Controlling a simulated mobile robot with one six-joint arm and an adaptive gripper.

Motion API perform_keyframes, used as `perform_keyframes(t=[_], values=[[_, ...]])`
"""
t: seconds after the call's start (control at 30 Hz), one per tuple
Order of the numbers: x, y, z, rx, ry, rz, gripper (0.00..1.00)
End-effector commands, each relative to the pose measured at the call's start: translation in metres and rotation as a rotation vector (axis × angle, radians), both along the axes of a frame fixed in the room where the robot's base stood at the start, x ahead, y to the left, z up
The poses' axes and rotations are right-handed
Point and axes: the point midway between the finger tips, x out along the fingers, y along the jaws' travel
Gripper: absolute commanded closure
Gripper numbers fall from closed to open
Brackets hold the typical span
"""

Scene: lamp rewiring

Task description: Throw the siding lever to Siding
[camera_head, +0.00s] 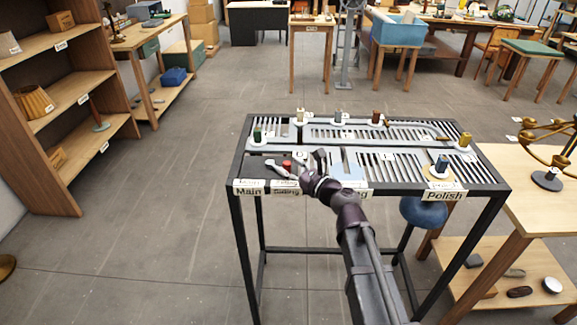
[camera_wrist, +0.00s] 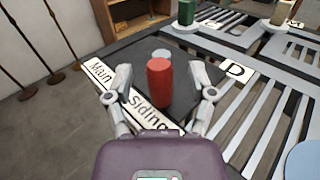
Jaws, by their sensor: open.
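The siding lever has an upright red handle (camera_wrist: 160,84), which also shows in the head view (camera_head: 287,165) at the left front of the slatted table. A small grey disc (camera_wrist: 161,53) shows just behind it in the wrist view. A white label strip beside it reads "Main" (camera_wrist: 99,72) and "Siding" (camera_wrist: 149,113); the handle's foot appears nearer "Siding", but its exact setting cannot be told. My gripper (camera_wrist: 161,78) is open, with one finger on each side of the red handle. Gaps show between the handle and both fingers.
The slatted table (camera_head: 390,165) carries several other coloured posts, including a green one (camera_wrist: 186,12). A "Polish" label (camera_head: 444,196) marks its right front. A wooden shelf (camera_head: 60,110) stands left and a wooden table (camera_head: 520,190) right.

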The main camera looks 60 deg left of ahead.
Motion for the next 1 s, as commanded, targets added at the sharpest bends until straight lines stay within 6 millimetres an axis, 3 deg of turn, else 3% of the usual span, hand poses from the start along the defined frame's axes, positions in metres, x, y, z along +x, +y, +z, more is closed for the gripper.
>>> perform_keyframes(t=[0.6, 1.0], values=[[0.012, -0.09, 0.0, 0.0, 0.0, -0.001, 0.29], [0.014, -0.103, 0.0, 0.0, 0.0, 0.0, 0.29]])
